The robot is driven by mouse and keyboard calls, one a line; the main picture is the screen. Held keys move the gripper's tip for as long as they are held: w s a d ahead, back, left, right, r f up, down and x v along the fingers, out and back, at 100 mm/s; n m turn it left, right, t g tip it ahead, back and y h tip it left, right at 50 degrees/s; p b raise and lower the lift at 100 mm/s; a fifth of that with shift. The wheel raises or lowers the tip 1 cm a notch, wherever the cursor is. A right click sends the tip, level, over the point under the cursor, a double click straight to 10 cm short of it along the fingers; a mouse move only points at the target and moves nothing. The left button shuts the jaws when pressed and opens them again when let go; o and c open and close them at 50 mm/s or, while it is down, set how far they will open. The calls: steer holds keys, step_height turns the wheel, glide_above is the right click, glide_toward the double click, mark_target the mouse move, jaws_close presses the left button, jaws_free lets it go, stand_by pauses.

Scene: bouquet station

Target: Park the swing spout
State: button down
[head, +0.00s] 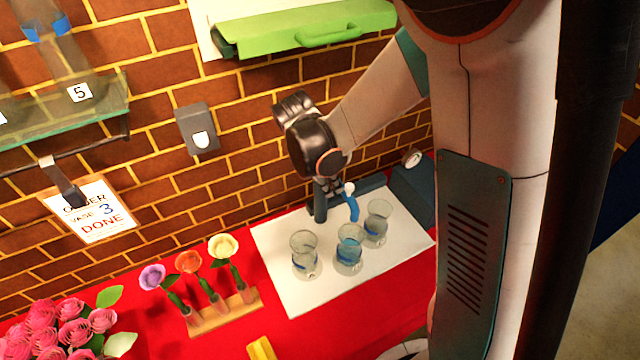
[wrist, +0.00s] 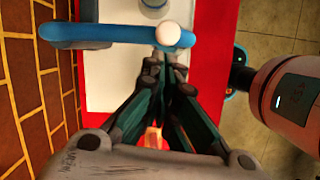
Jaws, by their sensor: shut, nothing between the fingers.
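The swing spout (head: 352,209) is a blue tube with a white ball knob (head: 349,188) on it. In the head view its end points down near the middle glass vase (head: 349,258), which has blue in it. In the wrist view the spout (wrist: 95,32) runs across the top, with the knob (wrist: 168,34) near its right end. My gripper (head: 320,212) is beside the spout, to its left in the head view. In the wrist view my gripper (wrist: 165,68) is shut and empty, its tips close to the knob. I cannot tell whether they touch.
A left vase (head: 305,262) and a right vase (head: 377,225) also stand on the white board (head: 290,290). A blue box with a gauge (head: 412,192) is behind. A wooden flower stand (head: 225,314) is on the red table, left. The brick wall is close behind.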

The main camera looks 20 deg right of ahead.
steer(key=shift+d, duration=0.25)
stand_by(0.3)
